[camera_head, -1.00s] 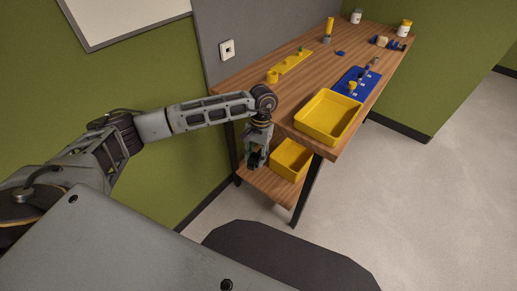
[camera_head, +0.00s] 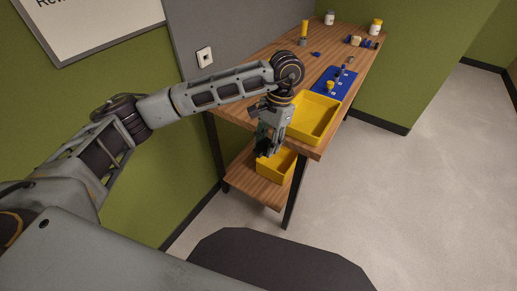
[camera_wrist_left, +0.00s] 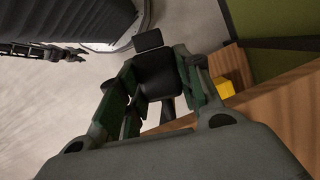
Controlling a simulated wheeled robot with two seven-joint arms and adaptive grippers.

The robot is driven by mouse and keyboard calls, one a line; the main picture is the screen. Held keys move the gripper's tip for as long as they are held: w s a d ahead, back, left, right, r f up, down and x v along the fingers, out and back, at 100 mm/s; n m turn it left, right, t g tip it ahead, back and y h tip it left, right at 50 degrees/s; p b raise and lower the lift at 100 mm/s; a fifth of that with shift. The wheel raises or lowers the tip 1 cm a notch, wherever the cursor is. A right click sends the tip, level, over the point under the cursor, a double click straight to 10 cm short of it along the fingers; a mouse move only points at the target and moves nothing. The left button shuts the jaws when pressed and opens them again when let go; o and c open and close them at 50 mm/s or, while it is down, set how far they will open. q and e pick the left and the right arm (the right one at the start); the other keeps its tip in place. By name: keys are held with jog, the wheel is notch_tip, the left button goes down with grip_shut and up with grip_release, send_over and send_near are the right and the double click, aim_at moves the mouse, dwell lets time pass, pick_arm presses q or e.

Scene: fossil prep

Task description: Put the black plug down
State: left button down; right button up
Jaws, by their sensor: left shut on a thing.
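My left gripper (camera_head: 266,148) hangs in front of the table's near end, beside the lower shelf and overlapping the lower yellow bin in the head view. In the left wrist view, my left gripper (camera_wrist_left: 158,95) is shut on the black plug (camera_wrist_left: 158,72), which sits between its green-padded fingers. In the head view the plug is hard to tell from the dark fingers. I cannot tell whether the plug touches anything below. My right gripper is not seen in the head view.
A wooden table (camera_head: 262,62) bears a yellow tray (camera_head: 314,112) at its near end, a blue board (camera_head: 345,80), jars and small parts. A lower shelf (camera_head: 250,183) holds a yellow bin (camera_head: 277,167). A wall socket (camera_head: 205,57) is at the left. The floor at right is clear.

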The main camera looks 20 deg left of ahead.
pick_arm(q)
jog(key=d+r+m, duration=0.2)
jog(key=d+r, duration=0.2)
jog(key=r, duration=0.2)
jog(key=shift+s+d+r, duration=0.15)
jog(key=shift+d+r, duration=0.2)
jog(key=shift+r, duration=0.05)
